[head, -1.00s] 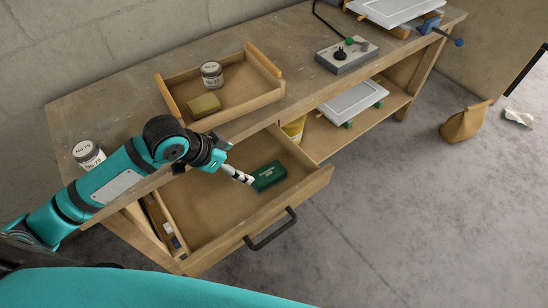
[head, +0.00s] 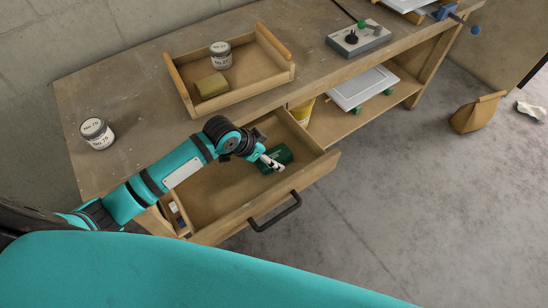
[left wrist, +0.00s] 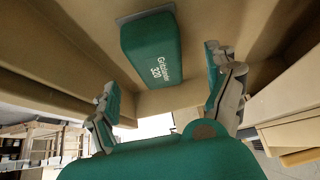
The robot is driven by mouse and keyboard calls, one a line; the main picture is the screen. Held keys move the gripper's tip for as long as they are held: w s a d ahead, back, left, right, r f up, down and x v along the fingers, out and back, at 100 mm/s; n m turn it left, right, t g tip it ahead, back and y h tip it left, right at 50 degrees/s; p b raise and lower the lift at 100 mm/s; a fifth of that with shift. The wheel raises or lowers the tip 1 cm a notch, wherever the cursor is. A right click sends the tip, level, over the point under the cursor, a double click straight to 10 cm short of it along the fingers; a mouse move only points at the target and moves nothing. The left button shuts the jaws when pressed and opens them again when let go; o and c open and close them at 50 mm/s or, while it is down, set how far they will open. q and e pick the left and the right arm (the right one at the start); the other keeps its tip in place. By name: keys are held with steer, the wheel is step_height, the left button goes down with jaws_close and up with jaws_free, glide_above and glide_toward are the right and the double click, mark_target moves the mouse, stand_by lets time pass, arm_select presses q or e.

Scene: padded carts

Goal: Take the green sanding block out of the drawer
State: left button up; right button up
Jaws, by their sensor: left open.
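The green sanding block (head: 278,157) lies in the open drawer (head: 215,195), near its right-hand side. In the left wrist view the block (left wrist: 152,50), marked "Gritmaster 320", shows just ahead of my fingers, roughly between their lines. My left gripper (head: 271,163) is inside the drawer opening, at the block, and hides part of it in the head view. Its two fingers (left wrist: 162,75) are spread, with nothing held between them. Whether a finger touches the block I cannot tell. My right gripper is not in view.
A black handle (head: 274,212) is on the drawer front. A divided strip with small items (head: 178,215) lies at the drawer's left. On the bench stand a wooden tray (head: 243,94) with a jar and yellowish block, another jar (head: 97,133), and a control box (head: 358,40).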

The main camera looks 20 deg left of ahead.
mark_target(274, 156)
arm_select(q)
steer(key=x, duration=0.3)
steer(key=shift+w+d+f, duration=0.15)
steer(key=shift+f, duration=0.25)
steer(key=c, duration=1.4)
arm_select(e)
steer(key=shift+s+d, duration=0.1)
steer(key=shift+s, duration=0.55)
